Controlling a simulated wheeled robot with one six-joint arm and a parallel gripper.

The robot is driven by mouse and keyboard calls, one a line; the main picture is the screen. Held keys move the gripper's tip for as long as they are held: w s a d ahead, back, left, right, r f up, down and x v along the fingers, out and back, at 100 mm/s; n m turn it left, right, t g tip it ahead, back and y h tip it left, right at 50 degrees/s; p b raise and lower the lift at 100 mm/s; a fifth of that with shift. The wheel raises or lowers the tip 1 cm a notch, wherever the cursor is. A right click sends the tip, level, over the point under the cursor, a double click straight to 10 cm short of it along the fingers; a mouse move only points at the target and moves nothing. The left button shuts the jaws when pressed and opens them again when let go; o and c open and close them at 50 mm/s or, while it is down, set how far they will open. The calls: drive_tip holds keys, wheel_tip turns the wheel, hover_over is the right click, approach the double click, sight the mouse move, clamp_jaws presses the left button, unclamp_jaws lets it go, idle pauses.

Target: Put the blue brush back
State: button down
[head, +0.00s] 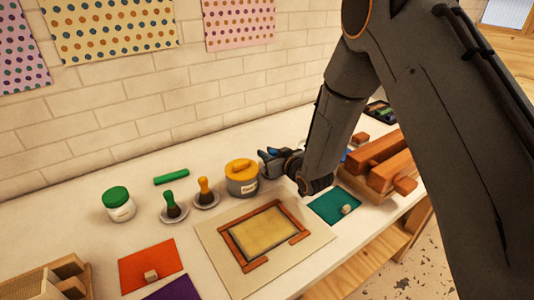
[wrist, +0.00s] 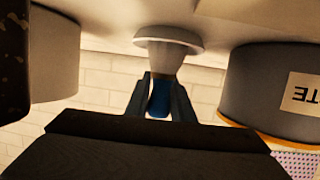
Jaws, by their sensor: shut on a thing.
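My gripper (head: 268,157) is beside the grey pot with the yellow lid (head: 243,180) in the head view. In the wrist view, which looks upside down, its fingers are shut on the handle of the blue brush (wrist: 159,98). The brush's pale lower part lines up with a round white saucer (wrist: 168,38). I cannot tell whether it touches the saucer. In the head view this brush and saucer are hidden behind my gripper. A green brush (head: 171,203) and a yellow brush (head: 204,189) stand upright on their own saucers to the left.
The grey pot (wrist: 275,85) is close on one side in the wrist view, a pale jar (wrist: 54,60) on the other. A framed panel (head: 265,232) lies in front. Orange-brown blocks (head: 378,165) are at right. A green-lidded jar (head: 118,204) and green stick (head: 171,177) are at left.

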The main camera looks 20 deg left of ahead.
drive_tip(key=c, duration=1)
unclamp_jaws()
wheel_tip(320, 180, up, 9)
drive_tip(key=p, duration=0.4)
idle(1.1)
